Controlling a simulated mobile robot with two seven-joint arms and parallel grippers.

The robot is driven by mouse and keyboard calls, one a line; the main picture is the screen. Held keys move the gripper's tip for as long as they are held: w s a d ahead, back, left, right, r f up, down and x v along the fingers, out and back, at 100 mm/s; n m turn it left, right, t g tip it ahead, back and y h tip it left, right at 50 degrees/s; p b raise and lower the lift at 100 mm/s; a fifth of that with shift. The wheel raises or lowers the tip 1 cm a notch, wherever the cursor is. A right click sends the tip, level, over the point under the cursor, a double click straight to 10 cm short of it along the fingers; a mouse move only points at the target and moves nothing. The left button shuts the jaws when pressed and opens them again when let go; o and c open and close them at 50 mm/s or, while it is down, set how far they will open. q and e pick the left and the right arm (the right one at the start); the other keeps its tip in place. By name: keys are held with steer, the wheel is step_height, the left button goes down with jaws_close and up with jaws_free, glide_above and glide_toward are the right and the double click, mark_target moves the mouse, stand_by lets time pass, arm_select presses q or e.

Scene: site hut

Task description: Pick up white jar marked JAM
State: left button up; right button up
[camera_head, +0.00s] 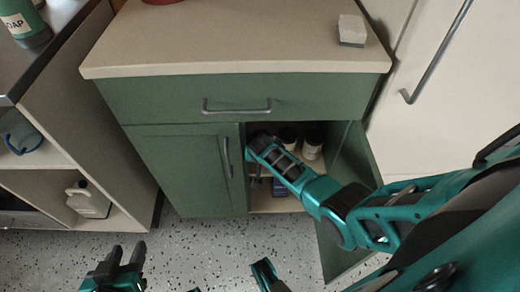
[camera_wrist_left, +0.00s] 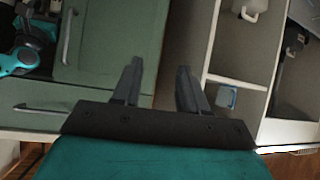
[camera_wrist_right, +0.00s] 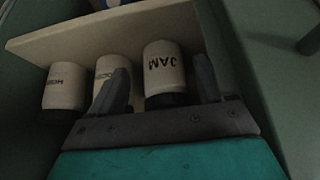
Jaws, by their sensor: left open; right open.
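The white jar marked JAM (camera_wrist_right: 162,68) shows in the right wrist view, upside down in the picture, dark lid downward. It stands on a pale shelf inside the cabinet. My right gripper (camera_wrist_right: 159,66) is open, and the jar appears between its two fingers in that view; I cannot tell whether they touch it. In the head view my right gripper (camera_head: 260,146) reaches into the open cabinet and I cannot make out the JAM label. My left gripper (camera_head: 128,252) is open and empty above the floor; its fingers also show in the left wrist view (camera_wrist_left: 159,66).
Two similar white jars, a middle one (camera_wrist_right: 111,72) and an outer one (camera_wrist_right: 64,86), stand in line with it. The green cabinet (camera_head: 185,165) has its right door (camera_head: 345,245) open beside my right arm. A sponge-like block (camera_head: 352,30) lies on the worktop (camera_head: 235,40).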

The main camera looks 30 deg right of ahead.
steer(key=shift+w+d, duration=0.25)
steer(key=shift+w, duration=0.2)
steer(key=shift+w+d, duration=0.2)
steer(key=shift+w, duration=0.25)
steer(key=shift+w+d+f+b, duration=0.1)
steer(key=shift+w+d+b, duration=0.1)
steer(key=shift+w+b, duration=0.3)
steer(key=w+f+b, duration=0.1)
steer(key=w+d+b, duration=0.1)
steer(key=b, duration=0.1)
steer(key=shift+w+d+f, duration=0.1)
steer(key=shift+w+f, duration=0.1)
steer(key=shift+f, duration=0.15)
steer(key=shift+w+d+f+b, duration=0.1)
steer(key=shift+w+f+b, duration=0.05)
steer(key=shift+f+b, duration=0.2)
steer(key=shift+w, duration=0.15)
arm_select(q)
steer(key=f, duration=0.2)
steer(key=d+f, duration=0.1)
steer(key=shift+w+f, duration=0.25)
steer(key=shift+f, duration=0.15)
arm_select(e)
steer(key=c, duration=1)
